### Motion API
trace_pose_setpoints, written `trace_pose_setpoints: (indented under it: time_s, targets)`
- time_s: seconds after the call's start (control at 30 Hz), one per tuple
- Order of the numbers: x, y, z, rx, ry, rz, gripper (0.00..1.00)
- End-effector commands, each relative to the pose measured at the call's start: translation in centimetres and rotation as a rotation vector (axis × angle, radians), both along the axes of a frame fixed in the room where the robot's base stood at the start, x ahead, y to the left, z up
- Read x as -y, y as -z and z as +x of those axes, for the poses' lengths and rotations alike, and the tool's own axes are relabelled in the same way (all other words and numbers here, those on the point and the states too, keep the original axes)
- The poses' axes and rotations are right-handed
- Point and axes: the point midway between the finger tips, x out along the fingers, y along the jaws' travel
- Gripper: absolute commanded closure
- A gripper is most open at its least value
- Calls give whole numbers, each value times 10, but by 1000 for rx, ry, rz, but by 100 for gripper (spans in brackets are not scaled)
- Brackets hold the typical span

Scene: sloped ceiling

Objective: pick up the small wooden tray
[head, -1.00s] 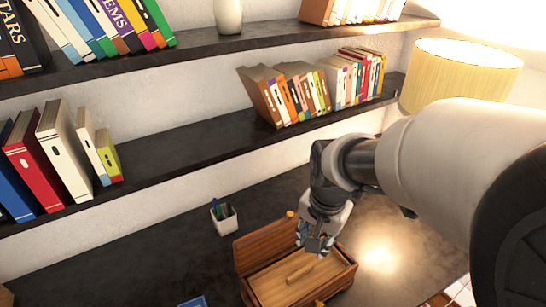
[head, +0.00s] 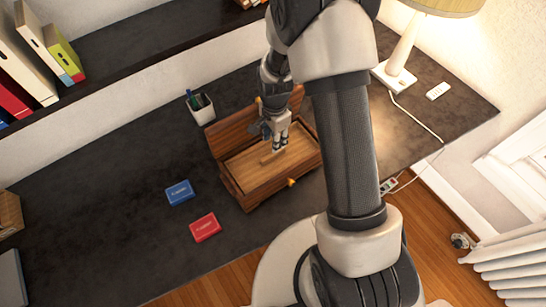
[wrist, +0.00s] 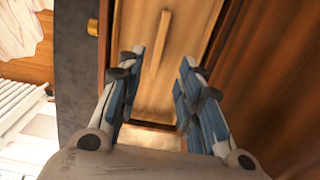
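The small wooden tray (head: 246,172) lies inside an open wooden box (head: 240,199) on the dark desk. A raised wooden bar (head: 267,160) runs along the middle of the tray. My gripper (head: 280,148) is over the box, close to the bar. In the wrist view my gripper (wrist: 162,62) is open and empty, with its blue-padded fingers apart. The bar (wrist: 160,45) lies ahead between the fingers, and the tray (wrist: 187,22) spreads on both sides of it. I cannot tell the exact height of the fingertips above the tray.
The box's raised lid (head: 228,127) stands on its far side. A pen cup (head: 201,110) is behind it. Blue (head: 180,193) and red (head: 205,228) card boxes lie at its left. A lamp (head: 402,55) stands at right. The desk's left part is mostly clear.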

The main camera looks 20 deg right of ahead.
Motion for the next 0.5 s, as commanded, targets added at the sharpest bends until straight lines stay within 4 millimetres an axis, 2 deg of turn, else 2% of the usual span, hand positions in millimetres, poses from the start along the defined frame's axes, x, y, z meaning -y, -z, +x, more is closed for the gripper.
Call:
trace_pose_setpoints:
  time_s: [0.03, 0.1, 0.37, 0.5]
  targets:
    - [0, 12, -1, -3, -1, 0, 67]
    - [0, 22, -1, -2, -1, 0, 67]
    - [-1, 40, -1, -1, -1, 0, 67]
    - [-5, 61, -6, -3, -2, 0, 67]
